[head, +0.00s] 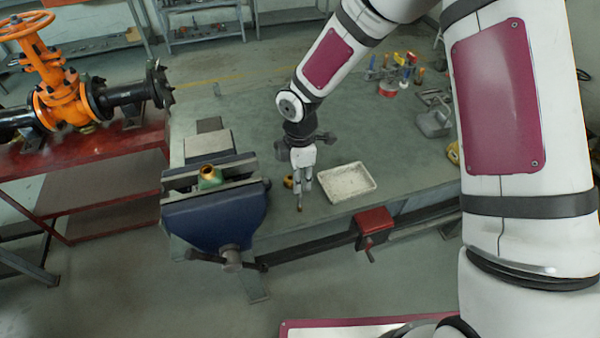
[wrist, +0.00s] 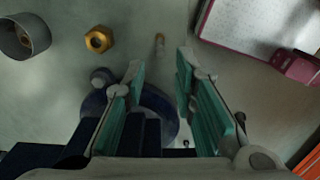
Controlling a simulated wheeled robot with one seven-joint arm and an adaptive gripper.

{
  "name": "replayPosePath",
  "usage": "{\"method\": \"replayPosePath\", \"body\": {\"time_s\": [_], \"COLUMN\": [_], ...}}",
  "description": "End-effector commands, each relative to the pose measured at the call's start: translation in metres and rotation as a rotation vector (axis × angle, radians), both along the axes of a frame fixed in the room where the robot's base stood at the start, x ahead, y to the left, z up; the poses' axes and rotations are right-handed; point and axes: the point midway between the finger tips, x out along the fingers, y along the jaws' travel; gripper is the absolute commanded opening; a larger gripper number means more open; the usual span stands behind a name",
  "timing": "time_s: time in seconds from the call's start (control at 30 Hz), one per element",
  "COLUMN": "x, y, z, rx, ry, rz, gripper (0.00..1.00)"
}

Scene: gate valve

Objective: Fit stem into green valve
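My gripper (head: 302,187) points down over the bench front, to the right of the vise. In the wrist view my gripper (wrist: 160,72) has its two teal-padded fingers wide apart, with nothing held between them. A small brass-tipped rod, which looks like the stem (head: 299,206), is just below the fingertips.
A brass nut (wrist: 98,39) and a grey ring (wrist: 25,37) lie left of the stem in the wrist view. A white tray (head: 347,182) stands right of my gripper. A red clamp (head: 373,220) is at the bench edge. Tools (head: 395,75) lie at the back right.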

Motion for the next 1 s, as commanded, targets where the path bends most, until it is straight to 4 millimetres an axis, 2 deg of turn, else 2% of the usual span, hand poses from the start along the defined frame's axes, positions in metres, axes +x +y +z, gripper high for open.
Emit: {"method": "replayPosePath", "body": {"time_s": [0.5, 0.7, 1.0], "x": [0.001, 0.000, 0.000], "y": [0.000, 0.000, 0.000], "z": [-0.046, -0.054, -0.056], "rx": [-0.001, 0.000, 0.000], "ry": [0.000, 0.000, 0.000], "rz": [-0.001, 0.000, -0.001], "gripper": [0.25, 0.25, 0.25]}}
